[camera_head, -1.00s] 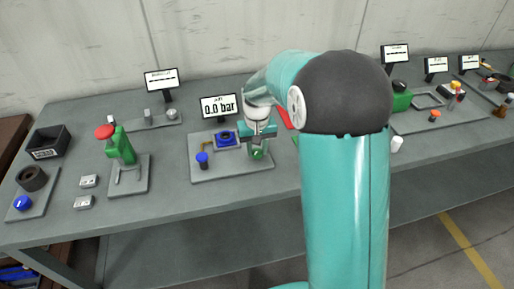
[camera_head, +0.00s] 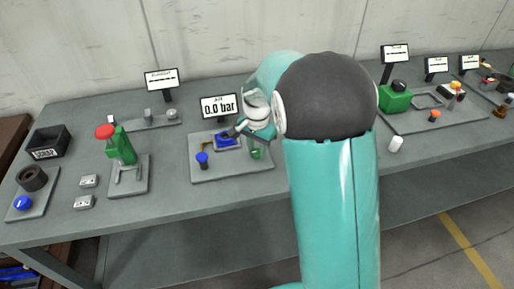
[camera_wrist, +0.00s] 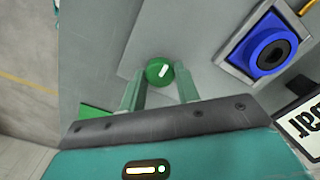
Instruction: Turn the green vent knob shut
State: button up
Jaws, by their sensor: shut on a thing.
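The green vent knob (camera_wrist: 158,71) is round with a white pointer line that runs diagonally in the wrist view. My gripper (camera_wrist: 159,80) has one finger on each side of it and is shut on it. In the head view the knob (camera_head: 256,154) shows at the right part of a grey plate (camera_head: 230,171), just below my gripper (camera_head: 254,142), which partly hides it. The display (camera_head: 220,106) behind the plate reads 0.0 bar.
A blue square part with a dark round centre (camera_head: 227,140) and a blue knob (camera_head: 202,160) share the plate. A green-and-red device (camera_head: 121,149) stands to the left.

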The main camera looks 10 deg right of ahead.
aim_at(257, 151)
jog(key=shift+r+m, duration=0.1)
jog(key=shift+m, duration=0.3)
jog(key=shift+w, duration=0.1)
jog(key=o, duration=1)
notch_tip(257, 151, up, 14)
jog(key=shift+f, duration=0.1)
